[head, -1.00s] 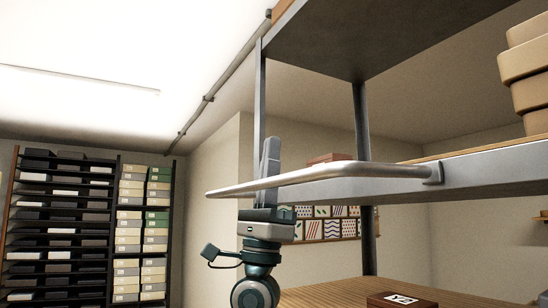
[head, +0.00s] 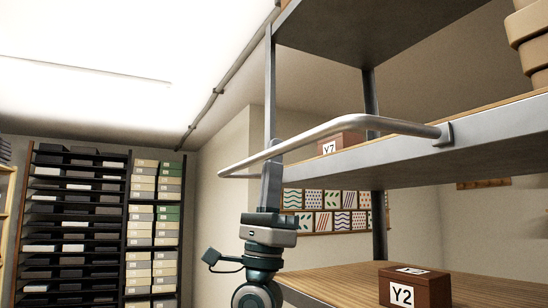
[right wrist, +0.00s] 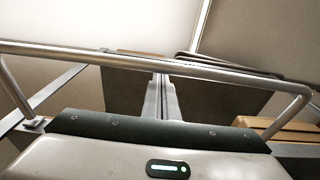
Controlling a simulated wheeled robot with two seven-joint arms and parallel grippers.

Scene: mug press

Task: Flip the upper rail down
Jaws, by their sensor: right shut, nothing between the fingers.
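The upper rail (head: 300,138) is a silver U-shaped bar that sticks out from the front edge of the upper shelf (head: 400,150). One end sits in a bracket at the right in the head view. In the right wrist view the rail (right wrist: 230,78) spans the picture, with both side arms running back toward the shelf. My right gripper (head: 272,145) points up, its fingers shut and empty. The rail crosses in front of the fingers near their tips in the head view; I cannot tell whether they touch. My left gripper is not in view.
A brown box marked Y7 (head: 328,147) stands on the upper shelf behind the rail. A box marked Y2 (head: 414,288) stands on the wooden lower shelf (head: 335,288). A grey post (head: 271,90) rises behind my gripper. A dark rack (head: 75,220) stands far left.

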